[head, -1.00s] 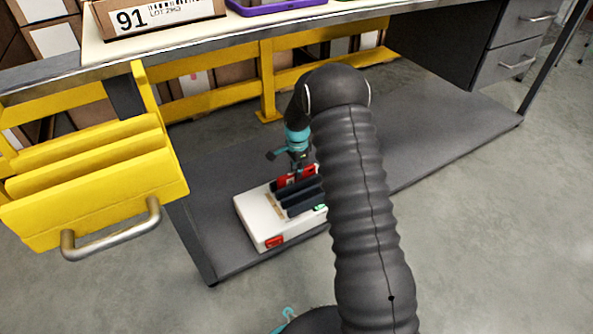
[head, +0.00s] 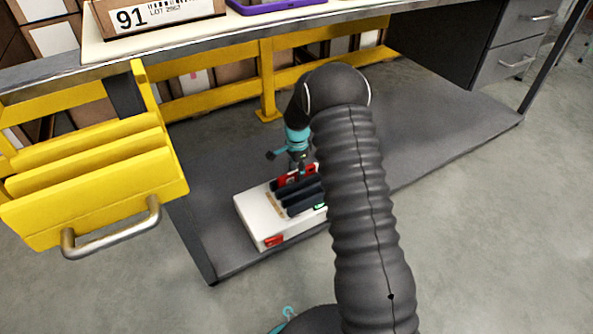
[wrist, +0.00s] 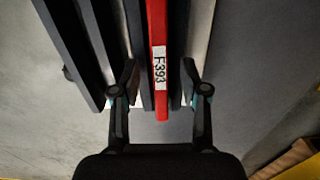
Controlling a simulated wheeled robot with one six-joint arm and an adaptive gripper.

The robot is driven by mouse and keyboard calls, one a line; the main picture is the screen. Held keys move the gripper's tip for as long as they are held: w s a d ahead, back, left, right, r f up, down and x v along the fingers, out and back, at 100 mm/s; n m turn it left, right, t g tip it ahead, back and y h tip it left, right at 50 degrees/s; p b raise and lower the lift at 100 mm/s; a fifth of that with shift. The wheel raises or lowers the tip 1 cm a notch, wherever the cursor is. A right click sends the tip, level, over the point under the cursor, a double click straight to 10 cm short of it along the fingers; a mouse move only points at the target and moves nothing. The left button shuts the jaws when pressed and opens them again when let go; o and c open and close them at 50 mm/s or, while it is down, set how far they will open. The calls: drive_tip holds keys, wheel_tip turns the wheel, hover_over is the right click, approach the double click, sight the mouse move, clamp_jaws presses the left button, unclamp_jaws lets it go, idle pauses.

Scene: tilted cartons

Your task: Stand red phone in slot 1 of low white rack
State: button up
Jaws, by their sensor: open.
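The low white rack (head: 257,220) stands on the grey lower shelf under the bench, with dark dividers (head: 300,193) on top. The red phone (head: 310,169) stands among the dividers at the rack's far side, partly hidden by my arm. In the wrist view the red phone (wrist: 158,60) shows edge-on with a white label reading F-393, between dark dividers (wrist: 92,50). My gripper (wrist: 160,85) is open, its fingers apart on either side of the phone and not touching it. In the head view my gripper (head: 295,168) is small and partly hidden at the rack.
A yellow drawer (head: 95,190) with a metal handle juts out at the left. The bench top (head: 280,35) with carton 91 (head: 160,12) and a purple tray (head: 270,5) overhangs the shelf. The grey shelf (head: 440,125) is clear to the right.

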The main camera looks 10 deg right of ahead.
wheel_tip(320, 180, up, 12)
idle(0.6)
drive_tip(key=shift+s, duration=0.1)
